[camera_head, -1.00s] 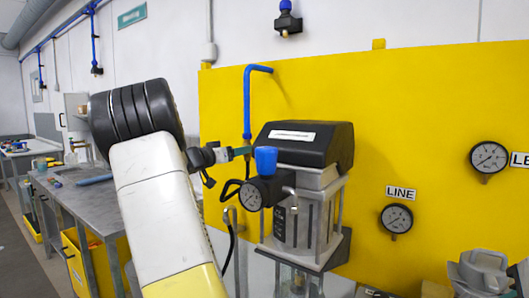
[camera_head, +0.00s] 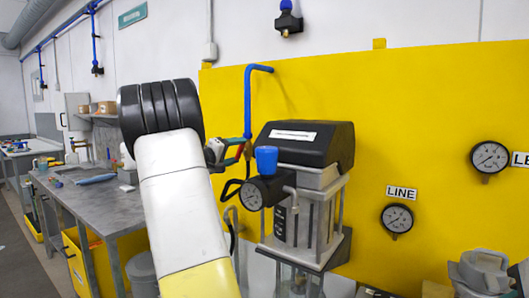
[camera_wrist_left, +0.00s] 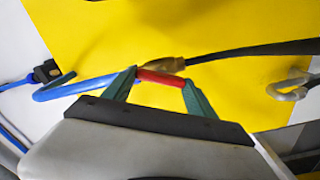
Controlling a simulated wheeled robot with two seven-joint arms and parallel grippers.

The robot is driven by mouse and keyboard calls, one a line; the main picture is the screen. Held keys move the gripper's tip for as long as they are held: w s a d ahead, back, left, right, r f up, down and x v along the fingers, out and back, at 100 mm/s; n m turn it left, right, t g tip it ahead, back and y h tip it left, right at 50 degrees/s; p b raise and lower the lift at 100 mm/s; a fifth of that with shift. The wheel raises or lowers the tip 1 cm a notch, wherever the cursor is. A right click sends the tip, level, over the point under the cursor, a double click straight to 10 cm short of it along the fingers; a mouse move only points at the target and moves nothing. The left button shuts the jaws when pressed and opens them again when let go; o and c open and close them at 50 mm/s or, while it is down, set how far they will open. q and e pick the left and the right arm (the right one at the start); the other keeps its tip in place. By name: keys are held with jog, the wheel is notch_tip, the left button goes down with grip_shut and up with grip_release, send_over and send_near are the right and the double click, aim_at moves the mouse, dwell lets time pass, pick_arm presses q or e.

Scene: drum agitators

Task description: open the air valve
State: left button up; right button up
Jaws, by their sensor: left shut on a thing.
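The air valve's red handle (camera_wrist_left: 160,77) sits between the green fingers of my left gripper (camera_wrist_left: 161,80) in the left wrist view. The gripper is shut on it. Beside the handle is a brass fitting (camera_wrist_left: 166,65), joined to the blue air pipe (camera_wrist_left: 75,88) and a black hose (camera_wrist_left: 255,50). In the head view, my left gripper (camera_head: 232,152) is at the foot of the blue pipe (camera_head: 247,100), with the red handle (camera_head: 237,155) partly showing. The valve body is mostly hidden there. My right gripper is not in view.
A regulator with blue knob (camera_head: 266,160) and gauge (camera_head: 251,196) is just right of my gripper, on the dark-topped pump unit (camera_head: 305,140). The yellow panel (camera_head: 420,110) stands close behind. A metal workbench (camera_head: 90,208) is at left.

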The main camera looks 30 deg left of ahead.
pick_arm(q)
jog(key=n, duration=0.5)
jog(key=shift+f, duration=0.1)
jog(key=shift+a, duration=0.1)
dwell(0.6)
jog(key=o, duration=1.4)
jog(key=shift+c, duration=0.2)
jog(key=s, duration=0.8)
jog(key=shift+a, duration=0.3)
jog(key=shift+w, duration=0.1)
